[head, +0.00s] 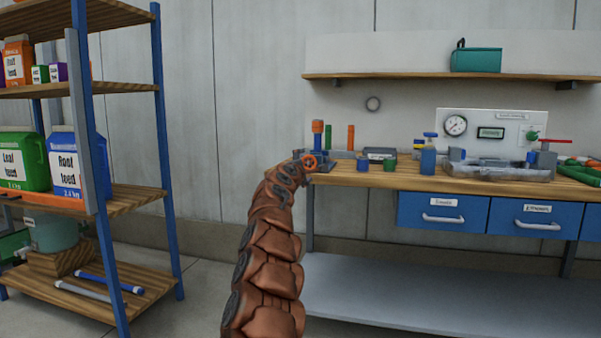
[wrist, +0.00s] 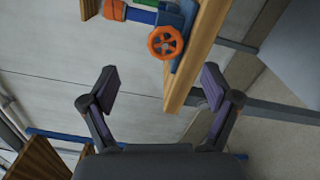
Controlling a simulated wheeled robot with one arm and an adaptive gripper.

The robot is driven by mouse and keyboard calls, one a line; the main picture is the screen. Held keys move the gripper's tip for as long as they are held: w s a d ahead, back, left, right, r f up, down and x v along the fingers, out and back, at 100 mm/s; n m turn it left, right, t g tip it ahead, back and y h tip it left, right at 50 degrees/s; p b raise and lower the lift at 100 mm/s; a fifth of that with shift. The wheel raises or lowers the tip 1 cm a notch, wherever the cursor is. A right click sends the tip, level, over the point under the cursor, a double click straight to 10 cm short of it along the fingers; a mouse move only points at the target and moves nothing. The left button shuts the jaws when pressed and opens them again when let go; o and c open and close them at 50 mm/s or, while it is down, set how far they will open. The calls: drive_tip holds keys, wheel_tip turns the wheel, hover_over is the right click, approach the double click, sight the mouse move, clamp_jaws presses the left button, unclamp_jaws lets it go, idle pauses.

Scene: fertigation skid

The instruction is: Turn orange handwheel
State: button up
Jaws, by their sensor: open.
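The orange handwheel (head: 310,162) sits low on the front of a blue valve body at the left end of the wooden bench. In the wrist view the spoked handwheel (wrist: 165,42) is near the top middle, facing the camera, beside the bench edge. My gripper (wrist: 157,78) is open and empty, its two fingers spread wide. The handwheel appears beyond the fingertips and between their lines, not touched by them. In the head view my arm reaches up to the bench's left end, and its end partly covers the valve area; the fingers cannot be made out there.
A shelving rack (head: 165,150) with containers stands at the left. Open floor and wall lie between rack and bench.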

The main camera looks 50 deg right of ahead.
drive_tip(key=shift+f+v, duration=0.2)
drive_tip(key=shift+v, duration=1.65)
drive_tip(key=shift+f, duration=0.1)
